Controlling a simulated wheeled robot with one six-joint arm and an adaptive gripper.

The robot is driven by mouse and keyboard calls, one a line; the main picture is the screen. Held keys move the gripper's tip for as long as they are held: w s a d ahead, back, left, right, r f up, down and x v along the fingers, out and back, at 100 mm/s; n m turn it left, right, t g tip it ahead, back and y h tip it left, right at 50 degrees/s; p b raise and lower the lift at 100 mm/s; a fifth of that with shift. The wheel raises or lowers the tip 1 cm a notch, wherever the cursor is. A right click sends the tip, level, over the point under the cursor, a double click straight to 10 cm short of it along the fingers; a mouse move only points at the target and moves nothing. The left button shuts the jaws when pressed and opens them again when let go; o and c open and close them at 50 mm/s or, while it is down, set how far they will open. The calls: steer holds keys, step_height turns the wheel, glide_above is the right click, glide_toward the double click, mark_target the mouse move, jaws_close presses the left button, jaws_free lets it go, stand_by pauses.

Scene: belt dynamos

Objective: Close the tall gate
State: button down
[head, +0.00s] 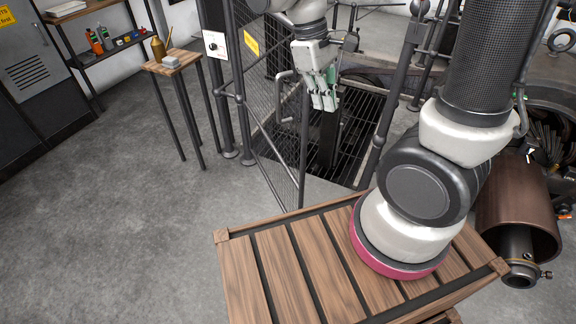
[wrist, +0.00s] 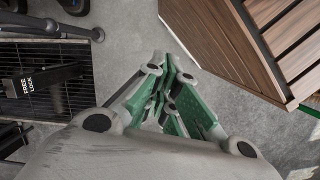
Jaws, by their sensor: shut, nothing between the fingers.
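The tall gate (head: 262,112) is a dark tube frame with wire mesh and a yellow sign, left of centre in the head view. It stands at an angle beside the opening to a floor pit, joined to a post at its left. A bent grey handle (head: 284,84) sits near its right edge. My gripper (head: 324,104) is just right of the handle, apart from it as far as I can tell. Its green fingers are together and empty. They also show in the wrist view (wrist: 170,68), pointing down over bare floor. My wrist hides the gate's upper right part.
A grating (head: 345,130) lies behind the gate, with a black bar marked FREE LOCK (wrist: 42,80). The slatted wooden top (head: 285,265) under my arm is close in front. A small table (head: 172,62) stands left. The floor at left is clear.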

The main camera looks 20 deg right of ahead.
steer(key=w+a+f+n+h, duration=0.2)
steer(key=a+f+n, duration=0.15)
steer(key=f, duration=0.45)
steer(key=w+a+f+n+t+h, duration=0.1)
steer(key=w+a+f+n+h, duration=0.2)
steer(key=f, duration=0.5)
steer(key=w+a+f+n+h, duration=0.1)
steer(key=a+f+n+h, duration=0.1)
steer(key=a+f+n, duration=0.45)
steer(key=t, duration=0.2)
glide_toward(298, 170)
step_height(298, 170, down, 3)
steer(key=d, duration=0.3)
steer(key=shift+d+r, duration=0.1)
steer(key=shift+d, duration=0.1)
